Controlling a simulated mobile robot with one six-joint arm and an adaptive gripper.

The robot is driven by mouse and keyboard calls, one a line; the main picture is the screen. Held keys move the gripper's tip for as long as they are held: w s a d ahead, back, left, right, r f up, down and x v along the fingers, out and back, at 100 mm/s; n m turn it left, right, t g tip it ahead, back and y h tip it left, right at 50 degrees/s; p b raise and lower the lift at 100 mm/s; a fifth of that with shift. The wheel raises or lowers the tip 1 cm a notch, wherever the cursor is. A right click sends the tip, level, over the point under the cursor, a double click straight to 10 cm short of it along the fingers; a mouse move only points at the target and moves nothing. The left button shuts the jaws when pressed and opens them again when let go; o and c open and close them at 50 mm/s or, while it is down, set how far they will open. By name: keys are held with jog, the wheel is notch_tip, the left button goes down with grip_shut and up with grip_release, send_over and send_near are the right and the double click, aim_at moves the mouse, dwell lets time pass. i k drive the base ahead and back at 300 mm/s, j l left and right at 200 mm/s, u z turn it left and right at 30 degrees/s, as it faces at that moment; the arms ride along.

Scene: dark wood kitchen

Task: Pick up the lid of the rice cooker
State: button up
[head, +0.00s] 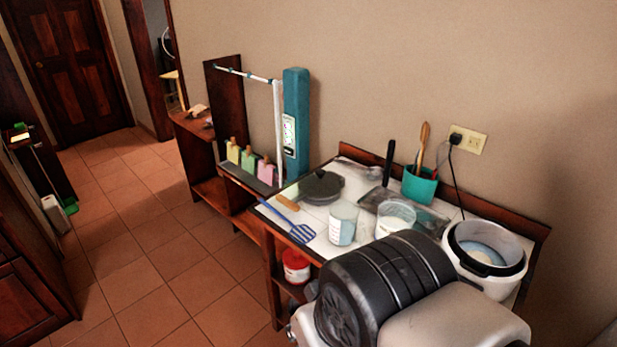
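The rice cooker (455,262) is a white round pot with a dark inner rim, at the right end of the white-topped counter. It looks open from above, with a pale bluish surface inside; I cannot tell whether that is a lid or the inner pot. A dark round lid-like piece (321,184) with a knob lies on the far left part of the counter, beside a wooden handle; I cannot tell whether it belongs to the cooker. My arm's black and grey links cover the counter's near edge and come close to the cooker's lower left side. My gripper is out of view.
On the counter (311,217) are a blue slotted spatula (301,233), two whitish containers (343,222) (396,216), a dark tray (378,197) and a teal utensil holder (419,186). A cord runs from the wall outlet (468,140) behind the cooker. Tiled floor lies open at left.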

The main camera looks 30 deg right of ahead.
aim_at(318, 183)
jog(key=z, duration=2)
jog(key=u, duration=1.3)
jog(key=i+j+z, duration=0.15)
jog(key=i+j, duration=0.3)
jog(key=i+j+z, duration=0.15)
jog(key=i+j, duration=0.4)
jog(key=i+j+z, duration=0.15)
jog(key=i+j, duration=0.3)
jog(key=i+j+z, duration=0.15)
jog(key=i+j, duration=0.25)
jog(key=j, duration=0.3)
